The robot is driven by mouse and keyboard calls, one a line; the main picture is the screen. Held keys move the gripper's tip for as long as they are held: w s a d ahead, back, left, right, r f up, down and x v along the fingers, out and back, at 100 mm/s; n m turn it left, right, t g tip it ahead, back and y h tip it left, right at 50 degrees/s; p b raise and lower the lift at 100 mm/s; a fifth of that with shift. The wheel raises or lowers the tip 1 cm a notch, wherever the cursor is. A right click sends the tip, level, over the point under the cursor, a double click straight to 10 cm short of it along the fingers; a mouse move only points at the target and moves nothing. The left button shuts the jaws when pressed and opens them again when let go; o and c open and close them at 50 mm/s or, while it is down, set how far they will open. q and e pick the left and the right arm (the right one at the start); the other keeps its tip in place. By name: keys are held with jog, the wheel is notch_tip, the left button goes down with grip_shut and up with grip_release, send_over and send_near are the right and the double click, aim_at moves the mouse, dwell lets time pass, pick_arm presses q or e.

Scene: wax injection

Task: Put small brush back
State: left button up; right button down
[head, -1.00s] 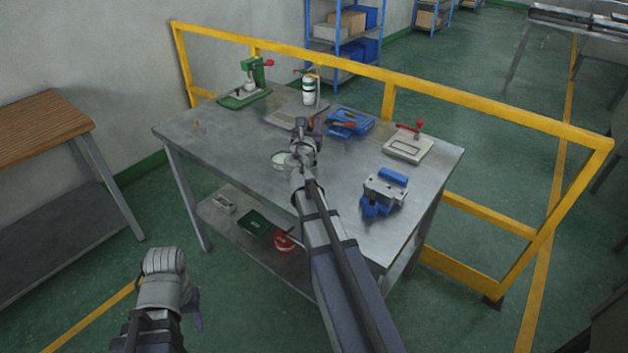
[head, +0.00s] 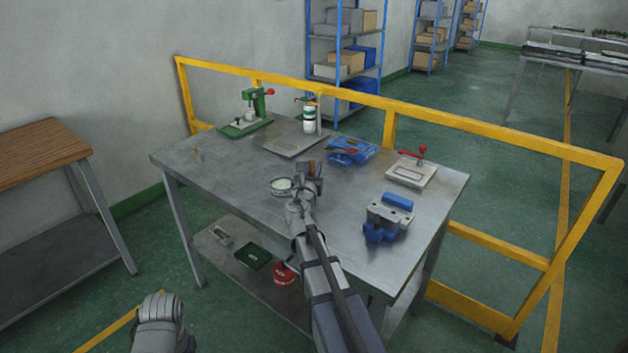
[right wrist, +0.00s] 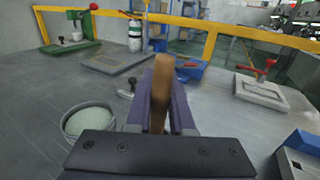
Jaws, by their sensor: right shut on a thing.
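My right gripper (head: 312,178) is shut on the small brush (head: 311,166), above the middle of the metal table (head: 235,185). In the right wrist view the brush's brown handle (right wrist: 162,85) stands upright between the two fingers (right wrist: 162,108); its lower end is hidden by the gripper. A round dish (head: 282,187) with pale green content sits just left of the gripper; it also shows in the right wrist view (right wrist: 88,122). Of my left arm only a rounded grey link shows at the bottom left; its fingers are not visible.
Behind the gripper are a flat grey plate (head: 294,146), a white-and-green bottle (head: 308,122), a green press (head: 246,120) and a blue tray (head: 350,150). On the right are a mould with red handle (head: 411,173) and a blue-grey block (head: 388,220). A yellow rail (head: 440,118) runs behind.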

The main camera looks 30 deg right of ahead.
jog(key=shift+f+b, duration=0.95)
jog(key=shift+f, duration=0.45)
jog(key=shift+f, duration=0.15)
jog(key=c, duration=0.8)
grip_release()
jog(key=shift+r, duration=0.3)
jog(key=v, duration=1.2)
jog(key=shift+f, duration=0.1)
